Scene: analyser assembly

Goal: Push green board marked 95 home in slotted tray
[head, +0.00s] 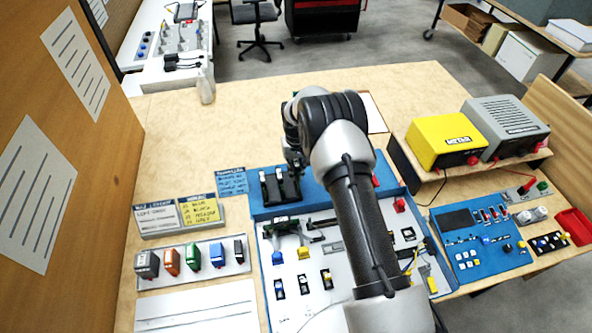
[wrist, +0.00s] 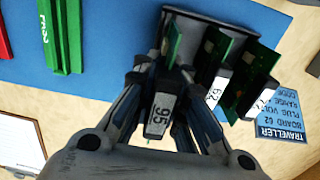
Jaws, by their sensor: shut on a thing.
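In the wrist view my gripper (wrist: 164,84) is shut on the green board marked 95 (wrist: 162,112), its fingers either side of the dark end block with the white 95 label. The board's green edge reaches the left part of the dark slotted tray (wrist: 210,20); how deep it sits is hidden by the fingers. A green board marked 62 (wrist: 213,62) and another green board (wrist: 252,80) with a partly hidden label stand in the tray to the right. In the head view the black tray (head: 280,200) is on the blue panel, and my arm hides the gripper's fingers.
A green rail (wrist: 62,35) lies left of the tray in the wrist view, with a red piece at the far left. A blue TRAVELLER card (wrist: 280,130) lies right. In the head view, a yellow meter (head: 445,140) stands right; bare wood lies behind the panel.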

